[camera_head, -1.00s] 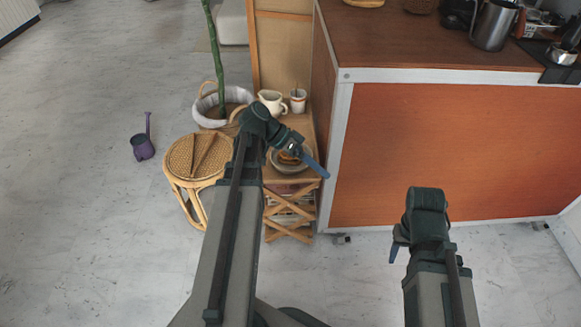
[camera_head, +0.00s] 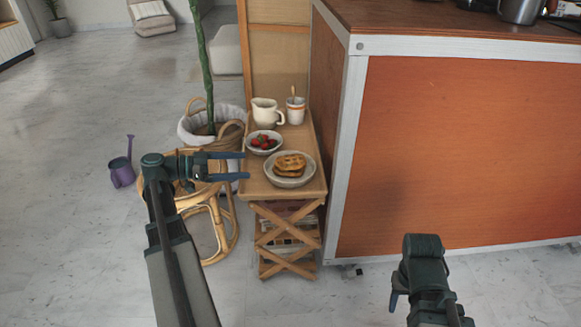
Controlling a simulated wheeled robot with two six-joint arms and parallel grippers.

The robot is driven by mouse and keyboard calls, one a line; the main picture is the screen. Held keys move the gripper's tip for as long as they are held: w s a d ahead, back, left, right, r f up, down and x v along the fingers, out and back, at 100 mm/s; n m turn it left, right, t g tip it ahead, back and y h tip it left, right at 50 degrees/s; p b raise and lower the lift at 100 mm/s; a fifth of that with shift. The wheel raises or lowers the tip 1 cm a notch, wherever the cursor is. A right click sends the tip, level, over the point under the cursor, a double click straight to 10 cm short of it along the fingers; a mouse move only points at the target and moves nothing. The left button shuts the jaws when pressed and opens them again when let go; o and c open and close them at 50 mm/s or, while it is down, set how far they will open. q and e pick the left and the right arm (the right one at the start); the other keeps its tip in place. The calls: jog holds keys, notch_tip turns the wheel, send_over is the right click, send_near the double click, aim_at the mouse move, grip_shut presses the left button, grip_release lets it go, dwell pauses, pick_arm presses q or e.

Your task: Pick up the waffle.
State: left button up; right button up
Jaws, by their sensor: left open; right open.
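A golden-brown waffle (camera_head: 290,166) lies on a grey plate (camera_head: 291,182) on the small wooden side table (camera_head: 256,185). It looks like more than one piece stacked or overlapping. My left gripper (camera_head: 246,166) is open and empty, its two blue fingers pointing right toward the table's left edge, apart from the waffle and plate. My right gripper (camera_head: 393,298) is at the lower right, in front of the orange counter, with its blue fingers seen partly edge-on. It is open and holds nothing that I can see.
A bowl of strawberries (camera_head: 264,143), a white pitcher (camera_head: 266,112) and a cup (camera_head: 295,110) stand behind the plate. The orange counter (camera_head: 440,150) walls off the table's right side. A rattan stool (camera_head: 215,218) and basketed plant (camera_head: 209,125) stand at left.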

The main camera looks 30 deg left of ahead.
aim_at(281, 161)
pick_arm(q)
jog(key=b+x, duration=0.1)
jog(key=x, duration=0.7)
jog(key=shift+w+d, duration=0.1)
jog(key=shift+d, duration=0.1)
jog(key=shift+w, duration=0.1)
jog(key=shift+d, duration=0.15)
jog(key=shift+w+d, duration=0.15)
jog(key=shift+d, duration=0.05)
jog(key=x, duration=0.4)
jog(key=shift+w+d+r, duration=0.15)
jog(key=shift+d+r, duration=0.1)
jog(key=shift+d, duration=0.1)
jog(key=c, duration=1.2)
jog(key=shift+a+r, duration=0.1)
